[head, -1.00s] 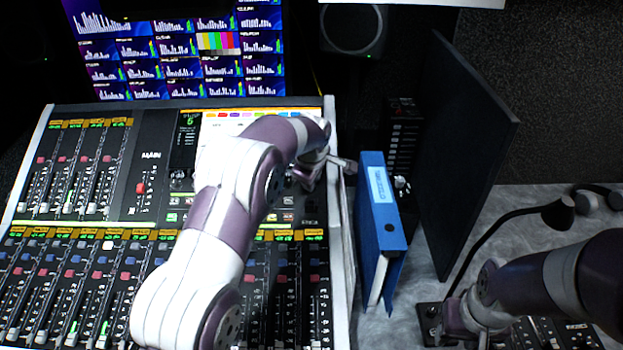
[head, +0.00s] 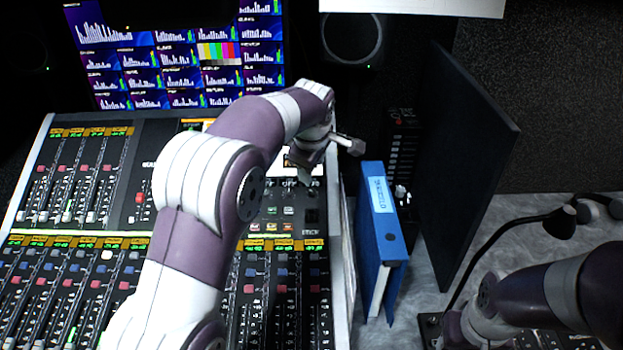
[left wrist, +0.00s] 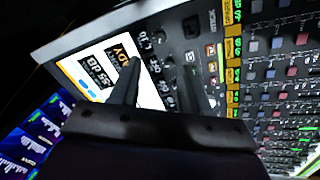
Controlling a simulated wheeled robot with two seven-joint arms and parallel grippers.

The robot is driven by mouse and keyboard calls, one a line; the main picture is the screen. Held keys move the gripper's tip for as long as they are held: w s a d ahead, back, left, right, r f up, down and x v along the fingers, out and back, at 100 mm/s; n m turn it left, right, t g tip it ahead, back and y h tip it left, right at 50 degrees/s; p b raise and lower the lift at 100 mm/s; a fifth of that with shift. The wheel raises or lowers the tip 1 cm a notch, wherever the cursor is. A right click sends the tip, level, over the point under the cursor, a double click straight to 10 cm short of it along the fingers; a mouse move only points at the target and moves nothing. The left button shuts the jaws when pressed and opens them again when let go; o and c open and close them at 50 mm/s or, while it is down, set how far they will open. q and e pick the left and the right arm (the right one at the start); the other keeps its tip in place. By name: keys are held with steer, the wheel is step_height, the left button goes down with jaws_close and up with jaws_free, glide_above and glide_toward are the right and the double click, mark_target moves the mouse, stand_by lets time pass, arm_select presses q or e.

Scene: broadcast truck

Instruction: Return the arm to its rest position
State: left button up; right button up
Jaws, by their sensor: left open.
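My left arm (head: 200,200) reaches in from the bottom left over the mixing console (head: 50,118), bent at its elbow. Its gripper (head: 302,182) hangs above the upper right part of the console, partly hidden by the wrist. In the left wrist view the two dark fingers (left wrist: 160,70) are apart with nothing between them, in front of the console's lit screen (left wrist: 95,65) and buttons. I cannot tell how far they are above the surface. My right arm (head: 550,295) comes in from the right at the bottom. Its fingers do not show clearly.
A blue binder (head: 388,225) stands upright just right of the console. Behind it rise a dark upright panel (head: 460,160) and a speaker (head: 350,40). A thin black gooseneck (head: 490,240) arches near my right arm. A monitor wall (head: 180,60) is at the back.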

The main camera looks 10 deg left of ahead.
arm_select(q)
steer(key=shift+s+r, duration=0.25)
steer(key=shift+r, duration=0.4)
steer(key=s+a+f+m+g+p, duration=0.1)
steer(key=s+f+m+g+p, duration=0.1)
steer(key=s+f+m, duration=0.7)
steer(key=s+a+r+m+p, duration=0.1)
steer(key=s+a+m+p, duration=0.1)
steer(key=s, duration=0.8)
steer(key=s+a+r+m+g+p, duration=0.1)
steer(key=s+a+m+p, duration=0.1)
steer(key=s, duration=0.8)
steer(key=shift+a+r+m+h, duration=0.15)
steer(key=shift+a+m+h, duration=0.3)
steer(key=shift+m, duration=0.25)
